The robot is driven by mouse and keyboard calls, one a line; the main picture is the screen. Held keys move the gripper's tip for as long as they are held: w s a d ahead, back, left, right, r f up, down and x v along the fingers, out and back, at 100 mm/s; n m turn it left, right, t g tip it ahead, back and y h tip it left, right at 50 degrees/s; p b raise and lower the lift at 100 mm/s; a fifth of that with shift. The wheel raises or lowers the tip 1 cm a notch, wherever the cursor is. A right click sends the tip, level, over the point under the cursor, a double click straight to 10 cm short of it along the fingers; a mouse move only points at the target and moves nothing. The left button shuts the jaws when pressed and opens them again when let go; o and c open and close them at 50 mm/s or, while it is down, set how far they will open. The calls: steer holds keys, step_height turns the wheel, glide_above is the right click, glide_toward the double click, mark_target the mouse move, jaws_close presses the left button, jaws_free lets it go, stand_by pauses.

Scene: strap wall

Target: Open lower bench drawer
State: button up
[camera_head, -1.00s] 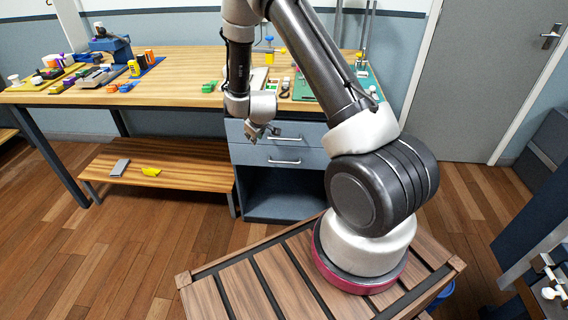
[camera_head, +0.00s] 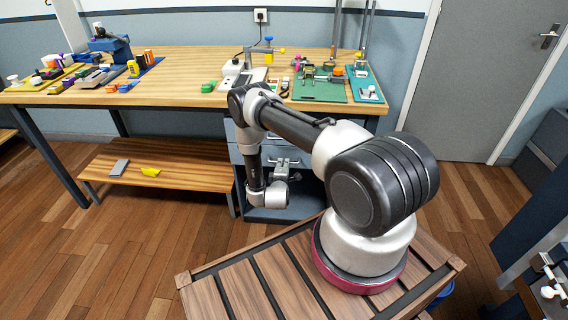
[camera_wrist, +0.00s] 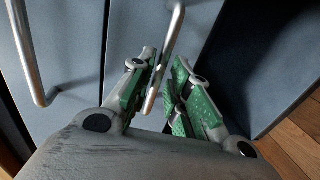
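The lower bench drawer (camera_wrist: 135,25) is a blue-grey front with a metal bar handle (camera_wrist: 176,22). In the wrist view the handle runs between the green-padded fingers of my gripper (camera_wrist: 164,62). The fingers are apart, and I see gaps beside the bar; contact is not clear. In the head view my gripper (camera_head: 288,164) is in front of the lower drawer and hides most of its handle. The drawer looks closed.
The upper drawer (camera_wrist: 60,75) has its own bar handle (camera_wrist: 32,60) at the left of the wrist view. An open compartment (camera_wrist: 243,75) lies below the lower drawer. A low wooden shelf (camera_head: 185,165) stands left of the cabinet. The bench top (camera_head: 190,75) holds several tools and parts.

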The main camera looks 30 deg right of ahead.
steer(key=shift+x, duration=1.4)
jaws_close()
steer(key=shift+s, duration=0.1)
